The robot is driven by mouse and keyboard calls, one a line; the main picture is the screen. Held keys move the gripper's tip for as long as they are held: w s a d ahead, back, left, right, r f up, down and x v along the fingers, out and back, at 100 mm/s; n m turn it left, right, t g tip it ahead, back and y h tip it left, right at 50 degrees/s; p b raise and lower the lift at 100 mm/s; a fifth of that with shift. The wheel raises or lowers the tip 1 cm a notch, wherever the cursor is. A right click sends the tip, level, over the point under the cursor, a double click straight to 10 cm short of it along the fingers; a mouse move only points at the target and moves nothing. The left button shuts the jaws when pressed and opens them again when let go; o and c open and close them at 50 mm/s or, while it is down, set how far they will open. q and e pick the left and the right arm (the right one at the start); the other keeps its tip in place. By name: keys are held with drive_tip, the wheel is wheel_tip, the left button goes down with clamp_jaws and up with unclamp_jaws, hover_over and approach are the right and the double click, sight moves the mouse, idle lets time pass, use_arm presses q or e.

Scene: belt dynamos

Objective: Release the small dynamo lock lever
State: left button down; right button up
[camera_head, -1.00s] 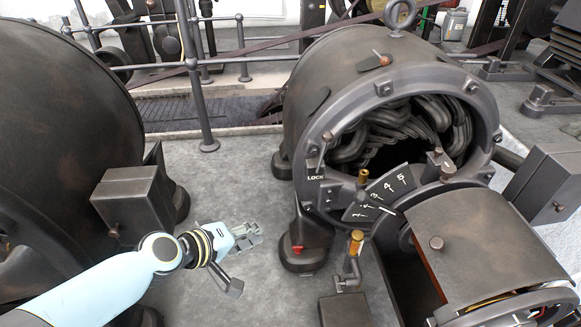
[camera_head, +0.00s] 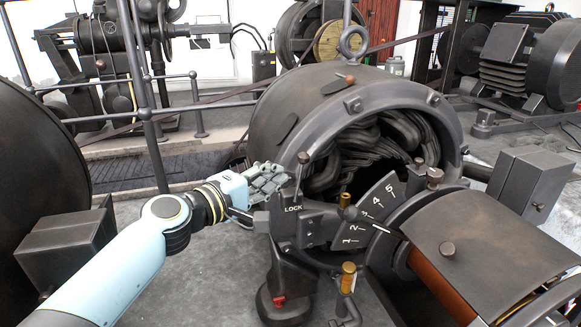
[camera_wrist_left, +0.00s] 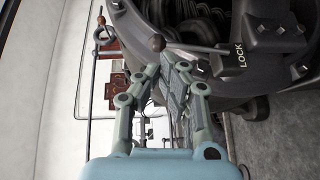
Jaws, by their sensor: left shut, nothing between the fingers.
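The lock lever is a thin dark rod with a round knob (camera_head: 303,158), standing upright above the white LOCK lettering on the dynamo's front rim. In the left wrist view its knob (camera_wrist_left: 157,42) and rod (camera_wrist_left: 195,48) lie across the picture, beside the LOCK plate (camera_wrist_left: 238,60). My left gripper (camera_head: 283,177) is shut and empty, just left of the lever. In the left wrist view my left fingertips (camera_wrist_left: 174,62) lie close to the knob and rod; I cannot tell whether they touch. My right gripper is in neither view.
The dynamo body (camera_head: 300,95) rises behind the lever. A numbered dial plate (camera_head: 368,215) and brass-knobbed handles (camera_head: 348,270) are to the right. A large dark drum (camera_head: 40,150) stands at the left. A railing post (camera_head: 145,110) is behind my arm.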

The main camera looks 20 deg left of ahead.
sight(300, 178)
use_arm(q)
drive_tip(key=x, duration=0.5)
drive_tip(key=shift+w+d+f+b, duration=0.1)
drive_tip(key=shift+w+d+b, duration=0.05)
drive_tip(key=shift+w+b, duration=0.2)
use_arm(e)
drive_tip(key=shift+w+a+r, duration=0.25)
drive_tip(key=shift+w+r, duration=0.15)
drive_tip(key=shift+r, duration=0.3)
